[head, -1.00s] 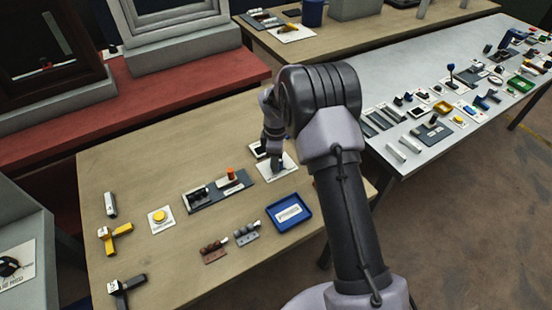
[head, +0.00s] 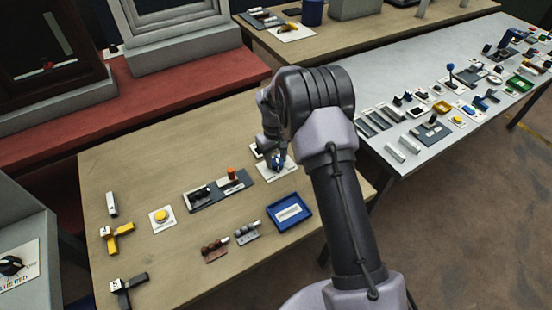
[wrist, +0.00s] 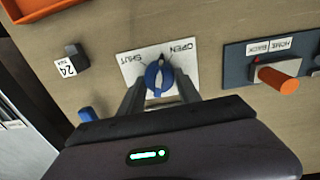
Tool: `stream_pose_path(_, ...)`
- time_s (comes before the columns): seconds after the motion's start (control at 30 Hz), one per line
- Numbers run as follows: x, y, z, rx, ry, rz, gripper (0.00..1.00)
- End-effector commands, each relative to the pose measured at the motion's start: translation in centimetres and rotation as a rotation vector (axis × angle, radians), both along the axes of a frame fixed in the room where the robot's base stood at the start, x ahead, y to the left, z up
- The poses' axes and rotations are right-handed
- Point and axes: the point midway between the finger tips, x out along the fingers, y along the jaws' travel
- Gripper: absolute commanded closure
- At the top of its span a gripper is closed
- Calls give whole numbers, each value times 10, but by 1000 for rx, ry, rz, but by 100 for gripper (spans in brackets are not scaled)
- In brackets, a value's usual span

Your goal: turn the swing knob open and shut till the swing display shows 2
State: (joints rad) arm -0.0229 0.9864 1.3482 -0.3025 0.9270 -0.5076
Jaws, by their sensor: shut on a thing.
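The swing knob (wrist: 158,79) is blue and sits on a white plate (wrist: 131,63) marked OPEN and SHUT. In the wrist view its narrow end points up between the two words, nearer OPEN. My gripper (wrist: 160,90) is shut on the knob, with one finger on each side. In the head view my gripper (head: 276,160) is over the same plate (head: 284,175), and a little of the blue knob shows beneath it. I cannot make out a number on the swing display in either view.
A grey panel with an orange handle (wrist: 278,80) is beside the plate. A small dark block with a label (wrist: 74,56) is on its other side. In the head view a blue tray (head: 308,218) and a yellow button (head: 161,216) share the table.

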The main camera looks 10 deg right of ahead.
Motion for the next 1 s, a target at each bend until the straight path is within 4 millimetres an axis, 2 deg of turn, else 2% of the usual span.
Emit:
stream_pose_path(0.5, 1, -1, 0, -1, -1, -370, 100)
stream_pose_path(1.0, 1, -2, 0, 0, 0, -476, 100)
